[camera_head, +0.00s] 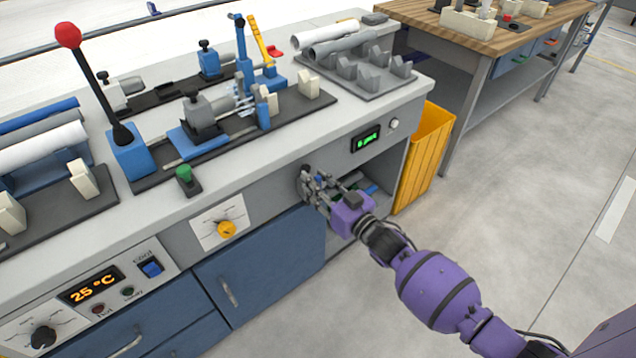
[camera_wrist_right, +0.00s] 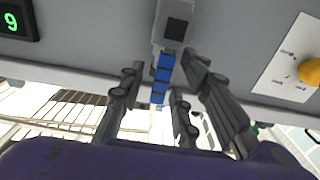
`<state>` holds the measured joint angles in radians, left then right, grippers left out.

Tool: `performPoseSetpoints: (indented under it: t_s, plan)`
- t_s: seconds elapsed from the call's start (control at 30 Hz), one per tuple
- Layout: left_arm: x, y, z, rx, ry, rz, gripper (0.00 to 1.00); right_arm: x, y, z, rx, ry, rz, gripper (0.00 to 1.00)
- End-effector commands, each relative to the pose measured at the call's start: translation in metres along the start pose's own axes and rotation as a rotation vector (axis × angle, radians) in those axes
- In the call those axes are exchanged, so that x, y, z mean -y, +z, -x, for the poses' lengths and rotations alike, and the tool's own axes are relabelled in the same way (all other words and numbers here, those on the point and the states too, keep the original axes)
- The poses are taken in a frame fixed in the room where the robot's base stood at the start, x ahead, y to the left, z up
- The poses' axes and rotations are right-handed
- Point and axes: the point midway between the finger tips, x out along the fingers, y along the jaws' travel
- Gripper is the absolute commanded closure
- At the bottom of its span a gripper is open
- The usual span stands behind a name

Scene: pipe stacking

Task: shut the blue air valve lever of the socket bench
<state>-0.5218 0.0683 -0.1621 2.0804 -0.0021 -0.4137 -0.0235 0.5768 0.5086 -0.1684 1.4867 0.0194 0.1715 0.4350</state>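The blue valve lever (camera_wrist_right: 162,75) extends from a grey valve body (camera_wrist_right: 176,28) on the bench's front panel, in the right wrist view. My right gripper (camera_wrist_right: 163,92) is open, with its fingers on both sides of the lever. Gaps show between the lever and the fingers, so I see no firm grip. In the head view my right gripper (camera_head: 315,184) is at the front of the socket bench (camera_head: 268,205), between the yellow knob and the green display. There the gripper mostly hides the lever. My left gripper is not in view.
The yellow knob (camera_head: 226,229) is left of my gripper, and the green display (camera_head: 366,140) is up to the right. Blue cabinet doors (camera_head: 262,265) are below. A yellow bin (camera_head: 424,158) stands at the bench's right end. Open floor lies to the right.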

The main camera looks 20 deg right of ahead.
Motion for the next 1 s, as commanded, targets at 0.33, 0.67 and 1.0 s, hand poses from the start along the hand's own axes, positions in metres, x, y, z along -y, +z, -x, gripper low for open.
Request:
performPoseSetpoints:
  t_s: [0.33,0.67,1.0]
  plan:
    - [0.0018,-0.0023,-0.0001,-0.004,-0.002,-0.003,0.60,0.0002,0.0005,-0.0007,0.001,0.000,0.000,0.83]
    - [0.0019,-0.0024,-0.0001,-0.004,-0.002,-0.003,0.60,0.0001,0.0005,-0.0006,0.001,0.000,0.000,1.00]
    - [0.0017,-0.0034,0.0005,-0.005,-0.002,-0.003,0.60,-0.0015,0.0004,-0.0005,0.002,0.000,-0.026,1.00]
